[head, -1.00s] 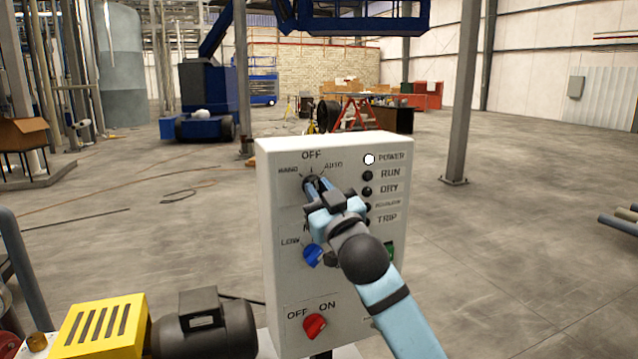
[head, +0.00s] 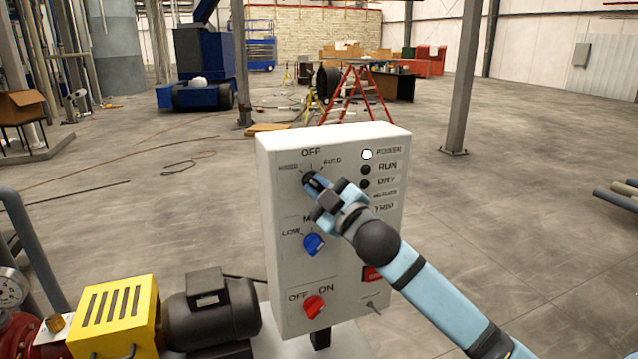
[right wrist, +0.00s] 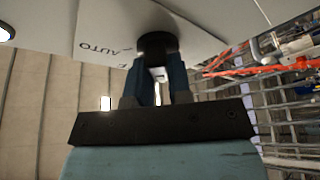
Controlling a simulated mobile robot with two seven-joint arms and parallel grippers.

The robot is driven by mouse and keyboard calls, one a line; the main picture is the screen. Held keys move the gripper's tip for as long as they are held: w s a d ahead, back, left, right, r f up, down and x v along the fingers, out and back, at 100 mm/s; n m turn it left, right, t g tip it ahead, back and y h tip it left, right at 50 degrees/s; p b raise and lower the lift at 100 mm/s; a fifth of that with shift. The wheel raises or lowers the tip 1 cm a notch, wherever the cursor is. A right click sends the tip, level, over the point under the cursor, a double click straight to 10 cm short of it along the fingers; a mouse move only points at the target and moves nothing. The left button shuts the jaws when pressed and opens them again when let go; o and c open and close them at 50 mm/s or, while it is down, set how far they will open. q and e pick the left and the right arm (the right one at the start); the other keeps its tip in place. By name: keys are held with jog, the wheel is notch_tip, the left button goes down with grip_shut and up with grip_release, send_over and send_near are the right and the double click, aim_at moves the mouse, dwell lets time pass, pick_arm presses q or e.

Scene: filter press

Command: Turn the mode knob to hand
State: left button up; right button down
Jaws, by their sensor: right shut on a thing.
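The black mode knob (head: 309,179) is at the top left of the white control panel (head: 270,230), under the labels HAND, OFF and AUTO. My right gripper (head: 313,184) is shut on the knob, and its fingers and wrist partly cover it in the head view. In the right wrist view both blue fingers (right wrist: 158,82) grip the sides of the dark knob (right wrist: 158,45), with the AUTO label to its left. The knob's pointer direction is hard to tell. My left gripper is not in view.
A blue knob (head: 314,244) and a red OFF/ON knob (head: 314,307) sit lower on the panel. Indicator lamps (head: 365,169) run down its right, the POWER one lit white. A yellow-guarded motor (head: 215,315) stands at lower left. Floor right of the panel is open.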

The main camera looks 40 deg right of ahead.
dwell(0.3)
jog(key=c, duration=1)
grip_release()
jog(key=shift+c, duration=0.2)
jog(key=shift+s+f, duration=0.25)
jog(key=shift+s, duration=0.2)
jog(key=b+v, duration=0.3)
jog(key=v, duration=0.9)
jog(key=shift+s, duration=0.45)
